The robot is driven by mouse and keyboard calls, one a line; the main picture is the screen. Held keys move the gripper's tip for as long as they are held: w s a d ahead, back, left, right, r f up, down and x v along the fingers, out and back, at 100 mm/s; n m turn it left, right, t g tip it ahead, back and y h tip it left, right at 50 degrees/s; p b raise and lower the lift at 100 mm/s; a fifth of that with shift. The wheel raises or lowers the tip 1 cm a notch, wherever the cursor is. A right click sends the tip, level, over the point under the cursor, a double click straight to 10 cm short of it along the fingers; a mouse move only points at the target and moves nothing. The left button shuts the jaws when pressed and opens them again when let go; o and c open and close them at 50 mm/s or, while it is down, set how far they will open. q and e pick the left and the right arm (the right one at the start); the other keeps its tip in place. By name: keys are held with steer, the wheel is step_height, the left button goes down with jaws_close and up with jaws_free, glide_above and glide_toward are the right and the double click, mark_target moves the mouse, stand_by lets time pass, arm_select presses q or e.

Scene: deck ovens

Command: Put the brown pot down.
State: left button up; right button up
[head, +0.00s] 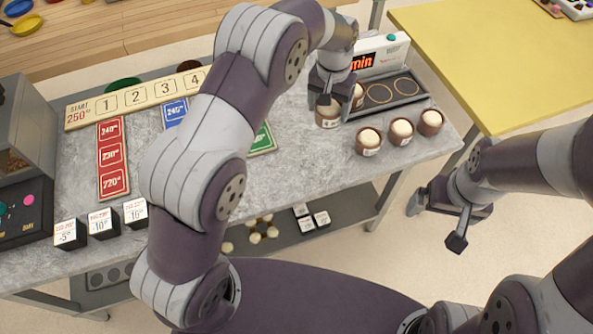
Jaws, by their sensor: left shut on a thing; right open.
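The brown pot (327,117) is at the right part of the grey worktop (310,160), with a pale label on its side. My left gripper (327,99) comes down from above and is shut on it. The pot looks upright; I cannot tell whether its base touches the worktop. My gripper hides most of its top. My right gripper (447,224) is open and empty, out past the worktop's right edge and over the floor.
Three brown pots with cream tops (400,130) stand in front of a dark tray with rings (408,87). Another pot (358,96) is beside my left gripper. A display box (375,61) stands behind. Number cards and small blocks (103,223) lie to the left.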

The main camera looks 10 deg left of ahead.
arm_select(q)
steer(key=s+a+f, duration=0.1)
steer(key=s+f, duration=0.1)
steer(key=s, duration=0.1)
steer(key=s+a+f+p, duration=0.1)
steer(key=s+a+f, duration=0.1)
steer(key=s, duration=0.1)
steer(key=s+a+f+p, duration=0.1)
steer(key=s+a, duration=0.1)
steer(key=s, duration=0.1)
steer(key=shift+a+f, duration=0.15)
steer(key=shift+f, duration=0.25)
steer(key=shift+s+a+f, duration=0.1)
steer(key=shift+s+f, duration=0.1)
steer(key=shift+f, duration=0.15)
step_height(320, 180, down, 4)
steer(key=shift+r, duration=0.2)
arm_select(e)
steer(key=shift+s+r, duration=0.15)
steer(key=shift+r, duration=0.3)
arm_select(q)
steer(key=shift+f, duration=0.15)
arm_select(e)
steer(key=shift+f, duration=0.1)
arm_select(q)
steer(key=o, duration=1.2)
